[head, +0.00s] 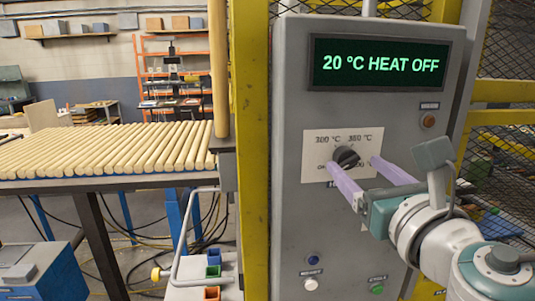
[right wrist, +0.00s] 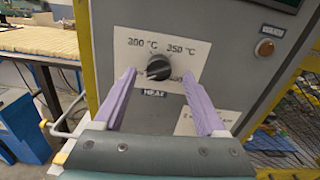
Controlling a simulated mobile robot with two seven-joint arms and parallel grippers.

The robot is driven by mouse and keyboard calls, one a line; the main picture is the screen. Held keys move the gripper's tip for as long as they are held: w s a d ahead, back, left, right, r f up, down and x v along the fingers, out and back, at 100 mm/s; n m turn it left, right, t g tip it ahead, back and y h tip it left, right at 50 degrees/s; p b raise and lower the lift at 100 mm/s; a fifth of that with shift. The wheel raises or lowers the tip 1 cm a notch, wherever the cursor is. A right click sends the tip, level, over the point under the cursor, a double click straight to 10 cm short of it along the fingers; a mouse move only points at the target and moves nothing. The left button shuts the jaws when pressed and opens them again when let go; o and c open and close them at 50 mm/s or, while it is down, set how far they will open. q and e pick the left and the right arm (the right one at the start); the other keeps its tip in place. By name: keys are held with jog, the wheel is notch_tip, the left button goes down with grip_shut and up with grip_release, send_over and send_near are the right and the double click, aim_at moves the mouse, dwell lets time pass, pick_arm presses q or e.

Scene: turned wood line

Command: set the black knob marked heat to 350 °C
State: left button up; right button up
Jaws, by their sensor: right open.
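The black heat knob (head: 347,157) sits on a white dial plate (head: 313,144) on the grey control panel. In the right wrist view the knob (right wrist: 157,69) has a light mark at its lower left, away from the 350 °C label at upper right. The label at lower left is mostly hidden by a finger. The green display (head: 380,64) reads 20 °C HEAT OFF. My right gripper (head: 352,163) is open, its lilac fingers pointing at the panel on either side of the knob. My left gripper is not in view.
An amber lamp (head: 428,121) is at the panel's upper right. A yellow post (head: 250,150) stands left of the panel; wooden rods (head: 110,150) lie beyond.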

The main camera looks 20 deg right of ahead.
jog(key=shift+x, duration=0.95)
grip_shut()
